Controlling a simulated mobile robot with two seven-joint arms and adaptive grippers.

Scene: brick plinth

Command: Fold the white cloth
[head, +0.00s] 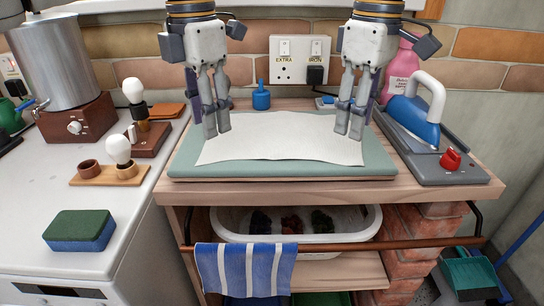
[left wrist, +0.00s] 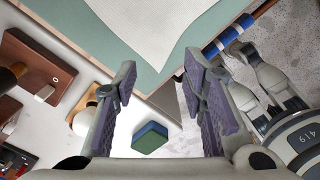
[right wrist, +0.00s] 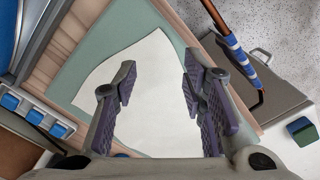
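The white cloth (head: 285,140) lies spread out flat on the pale green pad (head: 285,170) on the wooden plinth top. My left gripper (head: 217,132) is over the left part of the cloth, fingers pointing down. In the left wrist view its fingers (left wrist: 164,92) are apart with nothing between them, and a corner of the cloth (left wrist: 160,25) shows beyond. My right gripper (head: 348,134) is over the right part of the cloth. In the right wrist view its fingers (right wrist: 158,82) are apart, with the cloth (right wrist: 150,65) beneath. I cannot tell whether the fingertips touch the cloth.
A blue iron (head: 415,115) on a grey stand (head: 455,172) and a pink bottle (head: 400,65) are at the right. A blue-capped object (head: 261,97) stands behind the cloth. A striped towel (head: 245,270) hangs on the front rail. A sponge (head: 80,230) lies on the left counter.

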